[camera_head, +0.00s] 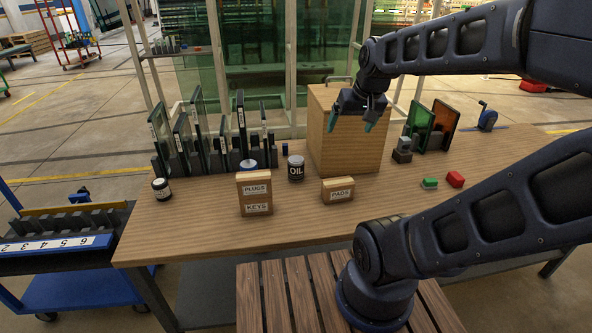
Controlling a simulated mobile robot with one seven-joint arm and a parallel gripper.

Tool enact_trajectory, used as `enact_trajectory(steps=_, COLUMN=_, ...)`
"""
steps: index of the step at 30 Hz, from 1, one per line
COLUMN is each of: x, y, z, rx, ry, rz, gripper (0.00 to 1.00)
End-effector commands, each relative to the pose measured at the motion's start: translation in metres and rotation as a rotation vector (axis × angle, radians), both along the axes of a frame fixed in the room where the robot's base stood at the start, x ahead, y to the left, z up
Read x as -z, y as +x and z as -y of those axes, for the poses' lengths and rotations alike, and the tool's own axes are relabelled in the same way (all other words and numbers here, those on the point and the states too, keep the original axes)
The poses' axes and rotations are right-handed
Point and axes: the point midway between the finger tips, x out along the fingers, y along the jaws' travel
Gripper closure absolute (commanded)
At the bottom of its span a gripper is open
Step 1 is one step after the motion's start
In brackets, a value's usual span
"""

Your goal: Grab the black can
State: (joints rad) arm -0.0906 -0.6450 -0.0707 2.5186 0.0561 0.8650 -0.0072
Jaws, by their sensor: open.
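A black can (296,170) with white "OIL" lettering and a pale top stands upright on the wooden table (220,222), near its middle. My gripper (350,125) is open and empty, with its greenish fingertips pointing down. In the picture it is above and to the right of the can, in front of the wooden box. It is apart from the can. A small dark jar (161,189) with a white label stands near the table's left edge.
The wooden box (346,148) stands right of the can. Labelled blocks, "PLUGS/KEYS" (256,195) and "PADS" (338,191), stand in front. Racks with glass panes (184,143) are behind left. The front left tabletop is clear.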

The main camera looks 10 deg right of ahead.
Motion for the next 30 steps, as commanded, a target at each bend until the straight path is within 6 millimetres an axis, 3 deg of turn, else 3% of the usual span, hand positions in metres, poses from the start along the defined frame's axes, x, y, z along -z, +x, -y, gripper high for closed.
enact_trajectory(steps=15, x=0.067, y=0.120, z=-0.044, rx=0.030, ry=0.166, rz=-0.034, gripper=0.09)
enact_trajectory(steps=30, x=0.161, y=0.210, z=-0.082, rx=0.136, ry=0.125, rz=-0.015, gripper=0.09)
